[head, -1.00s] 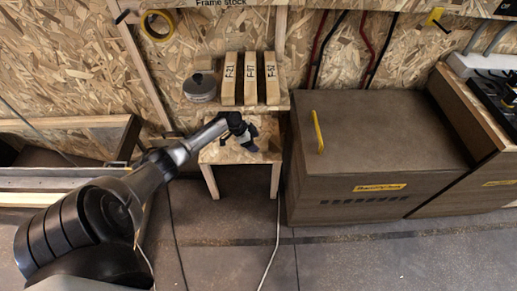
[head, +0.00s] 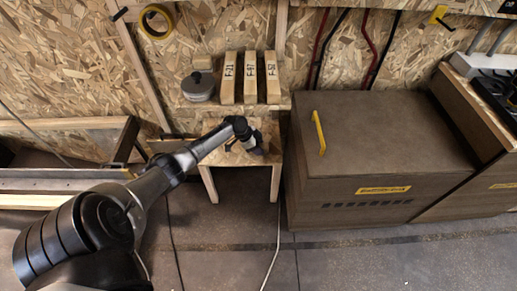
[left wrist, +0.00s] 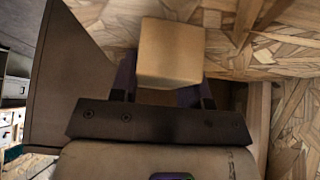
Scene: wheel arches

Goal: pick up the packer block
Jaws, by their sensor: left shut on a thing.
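A pale wooden block, the packer block (left wrist: 170,52), sits between the fingers of my left gripper (left wrist: 168,88) in the left wrist view. The gripper is shut on it, and the block sticks out past the fingertips. In the head view my left gripper (head: 257,148) is over the small wooden stand (head: 222,157) below the shelf. The held block cannot be made out there. My right gripper is not in view.
The floor in front is mostly clear.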

